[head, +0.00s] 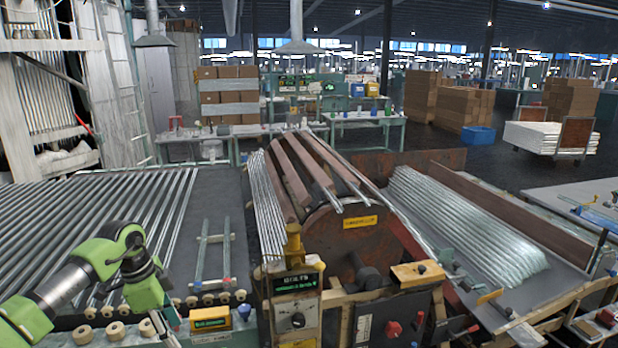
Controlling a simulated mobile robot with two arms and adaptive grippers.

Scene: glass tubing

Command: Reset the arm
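My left arm (75,278), green and silver, comes in from the lower left over the front of the glass tube bed. Its wrist bends down toward the row of rollers. My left gripper (165,325) is small and dark at the bottom edge, partly hidden by the wrist, so its opening cannot be made out. Nothing is clearly seen in it. My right arm and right gripper are not in view.
Long glass tubes (60,215) lie across the left bed. A machine with a control box (296,305) stands in the middle. A pile of glass tubes (465,225) fills the right trough. Wooden rollers (117,331) line the front left edge. A small yellow-framed display (211,320) sits right of my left gripper.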

